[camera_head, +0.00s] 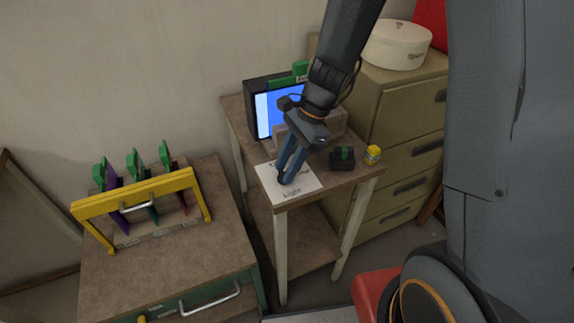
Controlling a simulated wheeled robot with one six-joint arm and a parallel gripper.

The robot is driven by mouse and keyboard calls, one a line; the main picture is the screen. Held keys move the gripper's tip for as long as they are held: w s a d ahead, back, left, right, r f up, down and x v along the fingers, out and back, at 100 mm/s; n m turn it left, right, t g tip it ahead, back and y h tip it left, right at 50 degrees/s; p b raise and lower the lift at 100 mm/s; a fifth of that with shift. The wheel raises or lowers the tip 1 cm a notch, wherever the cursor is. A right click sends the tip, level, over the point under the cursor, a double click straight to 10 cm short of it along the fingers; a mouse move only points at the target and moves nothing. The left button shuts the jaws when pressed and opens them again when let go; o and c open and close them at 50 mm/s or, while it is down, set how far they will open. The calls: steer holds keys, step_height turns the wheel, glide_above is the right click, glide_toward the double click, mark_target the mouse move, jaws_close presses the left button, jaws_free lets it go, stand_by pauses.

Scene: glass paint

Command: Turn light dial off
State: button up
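A white sheet (307,183) with dark markings and the word "Light" lies at the front corner of the small wooden table. My gripper (287,178) points down over this sheet, its blue fingers low above it or at it. A small dark shape shows at the fingertips. It may be the light dial, but the fingers largely hide it. I cannot tell whether the fingers touch it or are closed around it.
A screen (264,115) with a blue picture stands at the table's back. A black box with a green top (343,158) and a small yellow-and-white block (373,154) stand right of my gripper. A drawer cabinet (408,110) stands right. A yellow-framed rack (130,207) stands on the left table.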

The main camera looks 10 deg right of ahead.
steer(key=c, duration=0.6)
steer(key=shift+n, duration=0.3)
steer(key=n+p, duration=0.1)
steer(key=n+g+p, duration=0.1)
steer(key=n, duration=0.1)
steer(key=shift+w+a+n+g+h, duration=0.1)
steer(key=shift+n+g+h, duration=0.2)
steer(key=n, duration=0.2)
steer(key=n+g+h+p, duration=0.1)
steer(key=n, duration=0.1)
steer(key=shift+w+a+n, duration=0.1)
steer(key=shift+w+n, duration=0.05)
steer(key=shift+n, duration=0.15)
steer(key=o, duration=1)
steer(key=shift+o, duration=0.2)
steer(key=shift+r+h, duration=0.1)
steer(key=shift+h, duration=0.2)
